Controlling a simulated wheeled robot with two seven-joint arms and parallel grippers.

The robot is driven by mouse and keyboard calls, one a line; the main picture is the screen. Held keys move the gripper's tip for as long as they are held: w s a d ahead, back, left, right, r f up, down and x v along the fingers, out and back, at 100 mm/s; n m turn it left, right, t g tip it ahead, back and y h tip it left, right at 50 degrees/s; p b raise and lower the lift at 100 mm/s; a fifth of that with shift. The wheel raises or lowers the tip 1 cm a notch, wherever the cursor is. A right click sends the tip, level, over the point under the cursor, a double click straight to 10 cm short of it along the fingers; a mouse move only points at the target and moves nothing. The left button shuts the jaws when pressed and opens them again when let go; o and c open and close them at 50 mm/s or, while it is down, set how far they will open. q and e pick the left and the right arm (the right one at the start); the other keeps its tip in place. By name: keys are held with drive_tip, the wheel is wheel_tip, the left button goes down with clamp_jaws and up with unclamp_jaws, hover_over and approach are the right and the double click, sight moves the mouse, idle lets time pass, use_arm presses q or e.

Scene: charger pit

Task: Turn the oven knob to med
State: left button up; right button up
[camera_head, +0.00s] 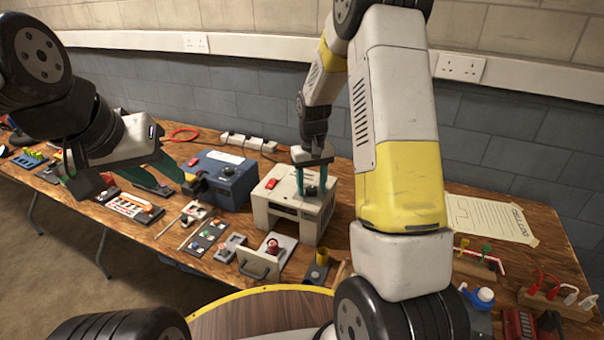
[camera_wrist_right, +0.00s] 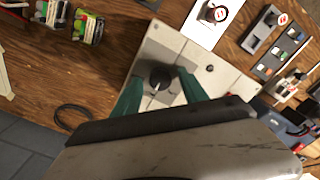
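The oven is a beige box (camera_head: 290,220) in the middle of the bench, with a dark round knob (camera_head: 311,190) on its top. In the right wrist view the knob (camera_wrist_right: 160,79) sits on a grey plate and carries a light pointer line; its setting labels are too small to read. My right gripper (camera_head: 313,180) points down over the oven top. Its teal fingers are open, one on each side of the knob, with visible gaps in the right wrist view. My left gripper (camera_head: 125,185) hangs over the left part of the bench, open, with nothing seen between its fingers.
A red switch (camera_head: 271,184) is beside the knob. A blue box (camera_head: 222,180) is close on the left. Small panels, a cup (camera_head: 318,268) and a blue-capped bottle (camera_head: 481,298) stand around.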

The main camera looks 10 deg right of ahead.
sight(311, 189)
drive_tip(key=shift+r, duration=3.85)
drive_tip(key=shift+r, duration=0.1)
drive_tip(key=s+a+r+t+y, duration=0.1)
drive_tip(key=s+r+t, duration=0.2)
drive_tip(key=s+r, duration=0.5)
drive_tip(key=s+a+r+t+y, duration=0.1)
drive_tip(key=s+r+t, duration=0.2)
drive_tip(key=s+r, duration=0.5)
drive_tip(key=s, duration=0.8)
drive_tip(key=shift+s+r+m, duration=0.35)
drive_tip(key=shift+r+m, duration=0.05)
